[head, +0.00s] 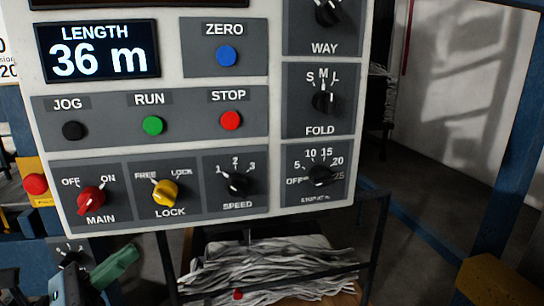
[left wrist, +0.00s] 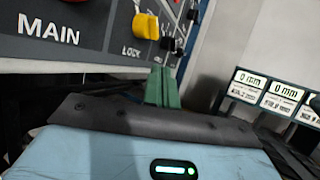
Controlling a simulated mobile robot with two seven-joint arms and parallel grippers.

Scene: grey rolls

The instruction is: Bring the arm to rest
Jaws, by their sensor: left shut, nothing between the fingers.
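My left gripper (head: 126,258) has green fingers and is in the lower left of the head view, below the control panel (head: 180,82). It is shut and empty, apart from the knobs. In the left wrist view its green fingers (left wrist: 162,88) stand together, with the panel behind them. The panel has a red MAIN knob (head: 91,199) turned toward ON and a yellow LOCK knob (head: 165,193) turned toward FREE. The length display (head: 98,50) reads 36 m. My right gripper is in neither view.
A pile of grey strips (head: 270,268) lies below the panel behind a dark frame. A red button on a yellow box (head: 36,184) is at the left edge. A blue post (head: 520,160) stands at the right. Displays reading 0 mm (left wrist: 283,88) show in the left wrist view.

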